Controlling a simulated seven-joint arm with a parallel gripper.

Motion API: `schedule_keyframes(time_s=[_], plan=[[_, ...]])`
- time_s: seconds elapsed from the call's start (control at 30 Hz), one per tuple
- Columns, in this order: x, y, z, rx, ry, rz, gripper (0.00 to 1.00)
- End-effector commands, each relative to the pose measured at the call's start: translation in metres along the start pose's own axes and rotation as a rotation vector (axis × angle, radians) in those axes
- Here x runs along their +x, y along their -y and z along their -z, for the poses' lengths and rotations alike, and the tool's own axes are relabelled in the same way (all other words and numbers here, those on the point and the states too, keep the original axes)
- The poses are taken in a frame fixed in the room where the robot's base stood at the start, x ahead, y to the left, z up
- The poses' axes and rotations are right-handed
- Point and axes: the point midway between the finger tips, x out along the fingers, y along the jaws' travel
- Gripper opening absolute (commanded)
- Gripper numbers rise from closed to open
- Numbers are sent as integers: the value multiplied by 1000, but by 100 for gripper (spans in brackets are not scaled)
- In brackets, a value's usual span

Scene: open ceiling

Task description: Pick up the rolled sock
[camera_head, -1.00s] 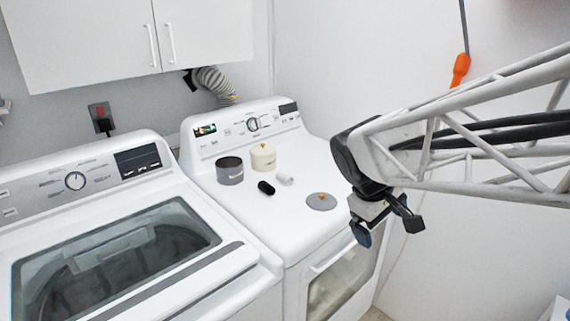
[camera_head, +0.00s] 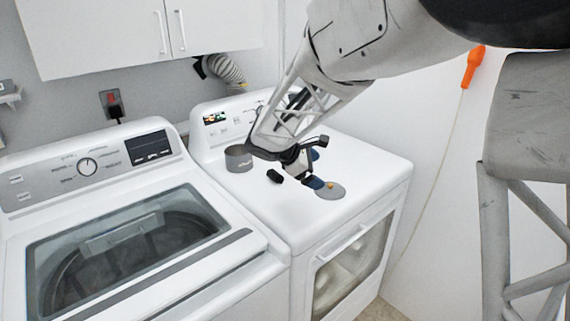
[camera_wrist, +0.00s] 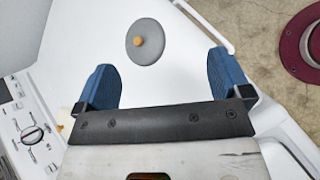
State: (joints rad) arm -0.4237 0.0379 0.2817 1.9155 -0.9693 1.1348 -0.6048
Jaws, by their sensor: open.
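A small black roll (camera_head: 275,176) lies on the white dryer top (camera_head: 365,160) in the head view, just left of my gripper. I cannot tell for certain whether it is the rolled sock. A small white roll seen earlier beside it is hidden now behind my arm. My gripper (camera_head: 314,168) is open and empty over the dryer top. In the wrist view its blue fingers (camera_wrist: 162,68) are wide apart with bare white surface between them. Neither roll can be made out there.
A grey pot (camera_head: 238,159) stands left of my arm. A grey lid with an orange knob (camera_head: 330,190) lies just right of my gripper; it also shows in the wrist view (camera_wrist: 145,50). The cream pot is hidden in the head view. The washer (camera_head: 235,262) is at left.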

Motion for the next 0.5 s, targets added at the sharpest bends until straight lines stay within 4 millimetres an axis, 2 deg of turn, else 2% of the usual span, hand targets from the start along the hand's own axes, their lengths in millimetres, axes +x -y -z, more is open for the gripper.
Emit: schedule_keyframes(time_s=[0.03,0.2,0.5], plan=[[-1,-10,16,-45,17,-21,96],[-5,-39,64,-195,77,-95,96],[-16,-81,155,-442,193,-227,96]])
